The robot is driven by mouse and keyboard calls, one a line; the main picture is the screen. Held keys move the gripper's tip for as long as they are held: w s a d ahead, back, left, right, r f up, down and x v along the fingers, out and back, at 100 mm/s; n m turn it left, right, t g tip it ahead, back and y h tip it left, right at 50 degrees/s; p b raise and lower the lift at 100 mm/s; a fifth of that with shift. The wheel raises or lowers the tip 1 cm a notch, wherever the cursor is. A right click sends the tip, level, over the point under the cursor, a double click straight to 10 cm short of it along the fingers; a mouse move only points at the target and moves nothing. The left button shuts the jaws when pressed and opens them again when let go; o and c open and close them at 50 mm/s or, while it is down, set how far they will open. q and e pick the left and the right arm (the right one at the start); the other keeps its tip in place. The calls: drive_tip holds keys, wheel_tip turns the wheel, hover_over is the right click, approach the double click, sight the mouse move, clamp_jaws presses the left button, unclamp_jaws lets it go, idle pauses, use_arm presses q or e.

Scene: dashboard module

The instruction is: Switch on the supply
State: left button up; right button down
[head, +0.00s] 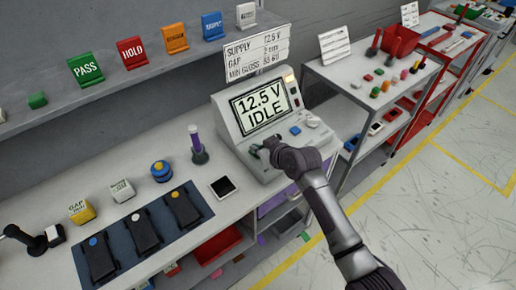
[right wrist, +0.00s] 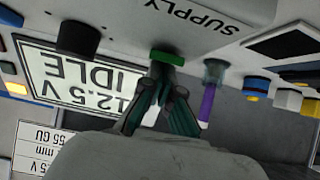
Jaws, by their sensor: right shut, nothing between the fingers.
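The supply (head: 228,122) is a light grey bench unit whose tilted screen (head: 265,108) reads "12.5 V IDLE". My right gripper (head: 262,149) is over the front left of its control panel, shut and empty. In the right wrist view, which shows the unit upside down, a green button (right wrist: 168,57) sits beside the "SUPPLY" lettering. The closed fingertips (right wrist: 164,68) are right at this button; I cannot tell whether they press it. In the head view the gripper largely hides the button. My left gripper is not in view.
A blue button (head: 295,130) and a pale round knob (head: 313,121) are on the panel to the right. A purple-handled tool (head: 196,143) stands left of the unit. A dark mat (head: 118,238) with several black devices lies further left. A shelf (head: 120,85) runs behind.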

drive_tip(key=shift+w, duration=0.1)
drive_tip(key=shift+w+a+r, duration=0.15)
drive_tip(key=shift+w+a, duration=0.3)
drive_tip(key=shift+w, duration=0.05)
